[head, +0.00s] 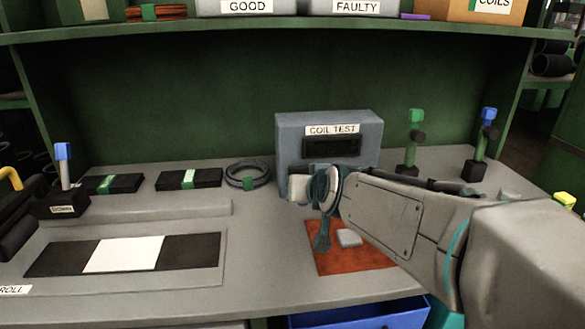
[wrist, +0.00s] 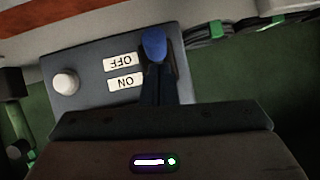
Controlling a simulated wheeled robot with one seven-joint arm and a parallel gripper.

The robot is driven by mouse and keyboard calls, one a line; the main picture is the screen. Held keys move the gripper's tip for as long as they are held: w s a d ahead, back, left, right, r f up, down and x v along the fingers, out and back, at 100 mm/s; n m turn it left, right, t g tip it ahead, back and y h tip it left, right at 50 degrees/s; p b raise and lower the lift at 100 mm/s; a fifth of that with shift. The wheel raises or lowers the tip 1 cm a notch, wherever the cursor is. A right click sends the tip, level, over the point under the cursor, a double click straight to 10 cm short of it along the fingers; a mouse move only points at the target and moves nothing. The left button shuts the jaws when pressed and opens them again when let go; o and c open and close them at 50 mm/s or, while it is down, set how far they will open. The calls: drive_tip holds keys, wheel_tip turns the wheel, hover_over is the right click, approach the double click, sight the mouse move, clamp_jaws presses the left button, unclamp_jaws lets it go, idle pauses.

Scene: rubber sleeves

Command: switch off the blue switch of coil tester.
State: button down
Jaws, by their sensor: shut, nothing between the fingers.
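The coil tester (head: 350,122) is a blue-grey box labelled COIL TEST, standing at the back of the bench in the head view. My wrist covers its lower front there, and the blue switch cannot be made out. In the wrist view its panel (wrist: 85,60) is upside down, with OFF and ON labels and a round white button (wrist: 65,83). The blue switch (wrist: 155,44) has its rounded tip beside the OFF label. My gripper (wrist: 166,90) is shut and empty, close in front of the switch. The dark fingers overlap the lever, so I cannot tell whether they touch.
A red-brown mat (head: 325,248) with a small grey block (head: 348,238) lies before the tester. A coiled cable (head: 247,175) lies to its left. Green (head: 414,130) and blue (head: 487,130) topped posts stand to its right. A shelf (head: 200,28) overhangs the bench.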

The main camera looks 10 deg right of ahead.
drive_tip(key=shift+d+r+p, duration=0.1)
drive_tip(key=shift+r+p, duration=0.35)
drive_tip(key=shift+r, duration=0.3)
drive_tip(key=shift+f, duration=0.1)
